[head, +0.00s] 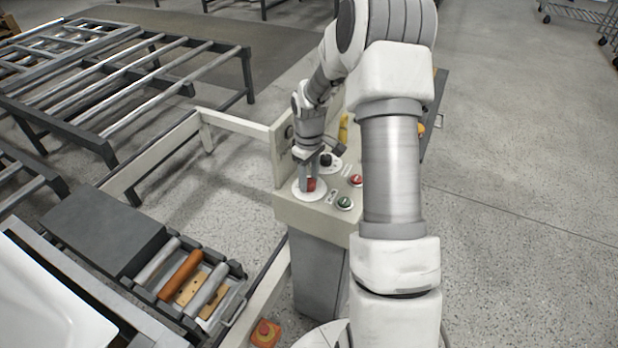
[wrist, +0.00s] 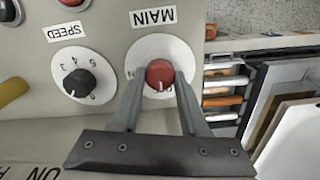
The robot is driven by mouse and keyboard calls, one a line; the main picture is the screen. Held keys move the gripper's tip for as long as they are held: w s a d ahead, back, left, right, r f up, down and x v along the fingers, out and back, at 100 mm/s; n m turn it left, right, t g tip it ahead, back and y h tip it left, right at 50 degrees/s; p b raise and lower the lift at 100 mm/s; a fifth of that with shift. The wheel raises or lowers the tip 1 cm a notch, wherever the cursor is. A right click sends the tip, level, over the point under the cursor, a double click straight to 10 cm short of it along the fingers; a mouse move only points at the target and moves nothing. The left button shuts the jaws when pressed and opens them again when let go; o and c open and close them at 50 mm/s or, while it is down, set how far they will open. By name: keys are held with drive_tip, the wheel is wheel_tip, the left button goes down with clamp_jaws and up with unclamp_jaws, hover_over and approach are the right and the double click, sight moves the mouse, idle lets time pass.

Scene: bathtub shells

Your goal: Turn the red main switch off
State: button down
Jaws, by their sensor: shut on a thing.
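The red main switch (wrist: 160,73) is a round red knob on a white dial plate (wrist: 181,52) labelled MAIN, on a beige control panel (head: 283,208). In the wrist view its pale pointer mark faces the lower part of the picture. In the head view the red knob (head: 311,184) shows at the panel's left end. My gripper (wrist: 158,88) reaches down over the knob, its two fingers shut on either side of it. The fingers cover part of the dial's markings, so I cannot read the switch position.
A black speed knob (wrist: 78,83) sits beside the main switch. Red (head: 356,180) and green (head: 344,203) buttons are on the same panel. A yellow handle (head: 344,128) stands behind. Roller conveyors (head: 190,275) are to the left.

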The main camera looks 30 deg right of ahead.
sight(309, 181)
drive_tip(key=shift+c, duration=2.1)
unclamp_jaws()
wheel_tip(309, 181, up, 18)
drive_tip(key=shift+f, duration=0.25)
